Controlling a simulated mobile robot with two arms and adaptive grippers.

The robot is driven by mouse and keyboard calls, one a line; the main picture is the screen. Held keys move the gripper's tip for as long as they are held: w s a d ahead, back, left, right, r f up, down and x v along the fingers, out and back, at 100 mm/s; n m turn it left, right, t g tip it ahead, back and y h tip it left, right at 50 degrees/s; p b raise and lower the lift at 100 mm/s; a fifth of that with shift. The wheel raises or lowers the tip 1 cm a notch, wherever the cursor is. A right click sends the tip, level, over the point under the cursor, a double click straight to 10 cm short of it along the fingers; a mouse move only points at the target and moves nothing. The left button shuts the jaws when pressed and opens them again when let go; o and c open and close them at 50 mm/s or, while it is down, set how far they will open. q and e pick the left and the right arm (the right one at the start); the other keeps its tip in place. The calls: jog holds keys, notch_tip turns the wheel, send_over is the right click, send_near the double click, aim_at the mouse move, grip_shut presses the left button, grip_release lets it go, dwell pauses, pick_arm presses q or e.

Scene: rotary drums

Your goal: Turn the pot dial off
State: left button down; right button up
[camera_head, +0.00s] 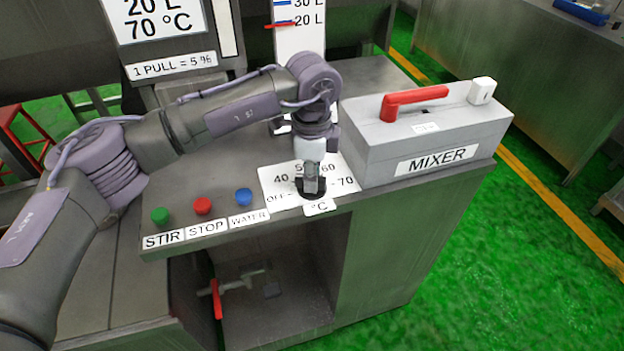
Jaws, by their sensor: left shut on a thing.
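My left gripper (311,172) comes down from above and is shut on the dial. The gripper hides part of the dial and the middle of the scale, so I cannot tell where the dial points. My right gripper is not in view.
Green, red and blue buttons (243,197) labelled STIR, STOP and WATER lie left of the dial. A grey MIXER box (420,135) with a red lever (415,101) stands close on the right. A red-handled valve (217,299) sits below the counter.

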pick_arm(q)
jog(key=n, duration=0.2)
jog(key=shift+w+r+n, duration=0.1)
jog(key=shift+r+n, duration=0.05)
jog(key=shift+n, duration=0.15)
jog(key=shift+n+p, duration=0.65)
jog(key=shift+n, duration=0.65)
jog(key=c, duration=1.1)
grip_release()
notch_tip(320, 180, up, 12)
jog(key=shift+f, duration=0.1)
